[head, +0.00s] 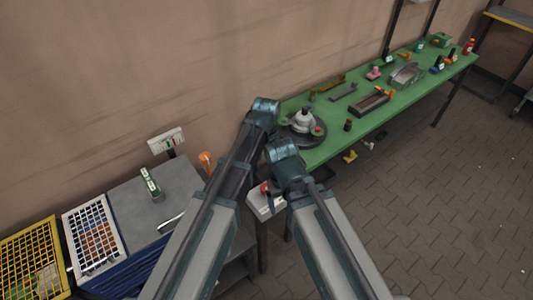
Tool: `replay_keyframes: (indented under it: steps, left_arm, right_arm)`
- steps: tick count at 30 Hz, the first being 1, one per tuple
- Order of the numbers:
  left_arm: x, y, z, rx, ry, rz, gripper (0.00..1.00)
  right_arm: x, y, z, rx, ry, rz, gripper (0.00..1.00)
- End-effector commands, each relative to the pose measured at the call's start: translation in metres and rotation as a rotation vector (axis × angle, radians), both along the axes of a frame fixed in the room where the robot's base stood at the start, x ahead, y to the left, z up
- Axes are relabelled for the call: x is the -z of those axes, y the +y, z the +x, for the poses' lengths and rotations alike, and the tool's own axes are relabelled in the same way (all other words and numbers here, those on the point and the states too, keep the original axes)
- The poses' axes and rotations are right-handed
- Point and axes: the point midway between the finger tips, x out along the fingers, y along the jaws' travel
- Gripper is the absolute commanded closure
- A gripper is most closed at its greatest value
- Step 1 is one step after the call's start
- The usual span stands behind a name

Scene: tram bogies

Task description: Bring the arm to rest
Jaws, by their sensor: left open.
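My two arms rise from the bottom middle of the head view, side by side. The end of my left arm, with the left gripper (263,108), is in front of the wall by the left end of the green bench (330,146). Its jaws are open, with nothing seen between them. My right arm (284,153) ends a little lower and to the right, close to the left arm. Its gripper does not show; the arm's own links hide what is below them.
The green bench holds a round dark plate with a pale part (303,120), a brown tray (370,102) and several small parts. A grey table (186,176) at left holds a green-and-white tool (150,183). Crates (93,229) stand at lower left. The paved floor (440,190) at right is clear.

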Motion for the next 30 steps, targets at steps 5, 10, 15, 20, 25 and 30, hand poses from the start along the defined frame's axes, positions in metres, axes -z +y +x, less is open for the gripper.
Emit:
replay_keyframes:
  steps: [5, 10, 15, 20, 25, 30]
  left_arm:
    - [0.004, 0.000, 0.000, 0.000, 0.000, 0.000, 0.12]
    - [0.016, 0.000, 0.000, 0.000, 0.000, 0.000, 0.12]
    - [0.034, 0.000, 0.000, 0.000, 0.000, 0.000, 0.12]
    - [0.055, 0.000, 0.000, 0.000, 0.000, 0.000, 0.12]
    - [0.077, 0.000, 0.000, -0.001, 0.000, 0.000, 0.12]
    - [0.099, 0.000, 0.000, -0.001, 0.000, 0.000, 0.12]
  right_arm:
    - [0.004, 0.000, 0.000, -0.001, 0.000, 0.000, 0.12]
    - [0.016, 0.000, 0.000, -0.003, 0.000, -0.001, 0.12]
    - [0.034, 0.000, 0.000, -0.006, 0.000, -0.001, 0.12]
    - [0.055, 0.000, 0.000, -0.005, 0.000, -0.001, 0.12]
    - [0.077, 0.000, 0.000, -0.004, 0.000, -0.001, 0.12]
    - [0.099, 0.000, 0.000, -0.004, 0.000, -0.001, 0.12]
